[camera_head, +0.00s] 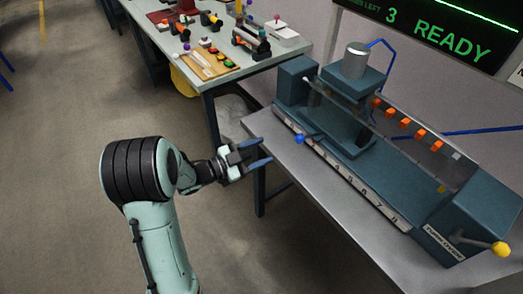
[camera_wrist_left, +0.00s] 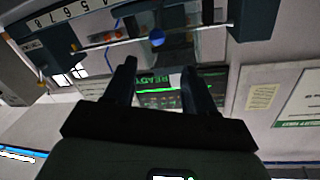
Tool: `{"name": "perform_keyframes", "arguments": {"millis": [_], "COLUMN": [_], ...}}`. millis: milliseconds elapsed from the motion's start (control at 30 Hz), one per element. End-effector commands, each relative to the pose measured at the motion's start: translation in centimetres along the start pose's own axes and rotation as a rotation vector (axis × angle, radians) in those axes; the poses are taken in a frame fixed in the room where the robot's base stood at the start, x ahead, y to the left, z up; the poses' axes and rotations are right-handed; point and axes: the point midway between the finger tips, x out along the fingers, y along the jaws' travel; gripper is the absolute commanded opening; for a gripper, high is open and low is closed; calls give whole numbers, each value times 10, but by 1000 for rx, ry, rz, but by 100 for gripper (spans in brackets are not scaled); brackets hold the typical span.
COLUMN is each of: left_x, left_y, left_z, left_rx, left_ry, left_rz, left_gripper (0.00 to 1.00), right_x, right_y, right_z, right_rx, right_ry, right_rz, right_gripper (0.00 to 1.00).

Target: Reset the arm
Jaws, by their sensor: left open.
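My left arm (camera_head: 160,220) comes in from the lower left of the head view. Its left gripper (camera_head: 261,153) is open and empty, held in the air at the left edge of the grey bench (camera_head: 335,210). In the left wrist view the two dark fingers (camera_wrist_left: 159,75) stand apart with nothing between them. The blue pump machine (camera_head: 365,150) stands on the bench to the right of the gripper. A blue ball knob (camera_head: 300,139) on the machine's front is the part closest to the fingers; it also shows in the wrist view (camera_wrist_left: 157,38). My right gripper is out of view.
A display (camera_head: 435,30) reading "3 READY" hangs behind the machine. A yellow ball-ended lever (camera_head: 501,249) sticks out at its right end. A second table (camera_head: 250,62) at the back holds tools and small parts. The floor at left is clear.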

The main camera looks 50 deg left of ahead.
Motion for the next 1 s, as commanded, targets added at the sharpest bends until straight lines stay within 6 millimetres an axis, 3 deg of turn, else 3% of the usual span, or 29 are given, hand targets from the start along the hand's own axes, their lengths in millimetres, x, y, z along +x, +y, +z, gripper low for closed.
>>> {"name": "perform_keyframes", "arguments": {"millis": [400, 467, 567, 667, 767, 900, 1000], "left_x": [3, 9, 28, 45, 47, 26, -5], "left_y": [1, 5, 22, 62, 118, 211, 279], "left_z": [4, 13, 47, 96, 139, 177, 185], "left_rx": [-14, -52, -178, -355, -522, -725, -843], "left_ry": [-11, -38, -147, -333, -545, -869, -1111], "left_rz": [-4, -13, -42, -62, -59, -17, 29], "left_gripper": [55, 55, 55, 55, 55, 55, 55], "right_x": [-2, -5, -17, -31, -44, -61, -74], "right_y": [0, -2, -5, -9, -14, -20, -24], "right_z": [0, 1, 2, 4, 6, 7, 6], "right_rx": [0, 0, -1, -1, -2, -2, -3], "right_ry": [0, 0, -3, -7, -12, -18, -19], "right_rz": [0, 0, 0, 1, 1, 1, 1], "right_gripper": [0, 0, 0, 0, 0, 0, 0]}}
